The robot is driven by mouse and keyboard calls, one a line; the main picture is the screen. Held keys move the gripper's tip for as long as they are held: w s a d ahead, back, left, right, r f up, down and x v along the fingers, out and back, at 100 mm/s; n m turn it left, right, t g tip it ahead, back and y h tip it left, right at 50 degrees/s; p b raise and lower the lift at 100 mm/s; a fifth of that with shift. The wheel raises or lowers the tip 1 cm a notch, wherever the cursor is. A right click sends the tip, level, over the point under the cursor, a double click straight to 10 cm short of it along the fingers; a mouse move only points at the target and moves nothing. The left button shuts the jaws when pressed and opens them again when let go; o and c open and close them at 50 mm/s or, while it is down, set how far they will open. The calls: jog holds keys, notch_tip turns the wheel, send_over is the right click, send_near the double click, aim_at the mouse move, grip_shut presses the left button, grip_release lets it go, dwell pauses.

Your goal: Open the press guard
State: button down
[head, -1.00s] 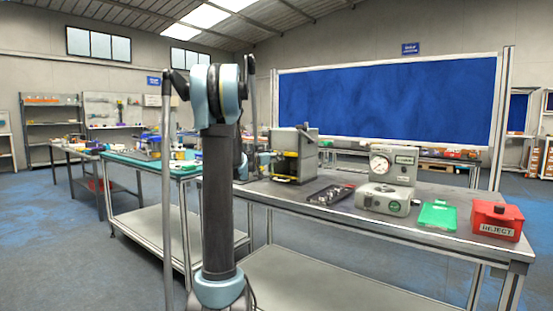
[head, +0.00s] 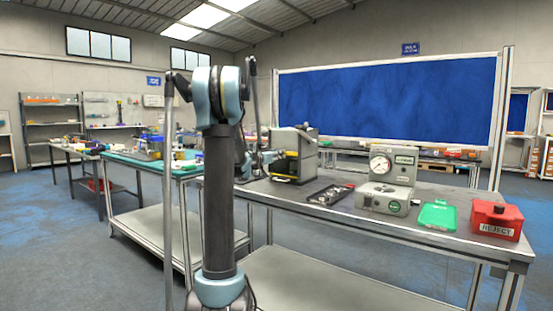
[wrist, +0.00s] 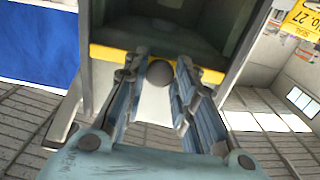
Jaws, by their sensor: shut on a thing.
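The press (head: 296,152) is a grey box-shaped machine with a dark front opening, standing on the bench left of centre in the head view. In the wrist view its dark opening (wrist: 165,28) faces me, with a yellow guard bar (wrist: 104,53) across it. A round grey knob (wrist: 160,74) sits at the bar, between my fingertips. My gripper (wrist: 160,70) is shut on the knob.
On the bench (head: 345,214), right of the press, are a dark parts tray (head: 330,194), a grey gauge device (head: 388,184), a green case (head: 438,215) and a red reject box (head: 497,220). A green-topped bench (head: 180,168) stands left. Open floor lies at far left.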

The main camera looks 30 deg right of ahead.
notch_tip(320, 180, up, 9)
jog(key=shift+w+f, duration=0.15)
jog(key=shift+w, duration=0.05)
jog(key=shift+a, duration=0.1)
jog(key=c, duration=1.3)
grip_release()
jog(key=shift+s, duration=0.1)
jog(key=v, duration=1.2)
jog(key=shift+f, duration=0.2)
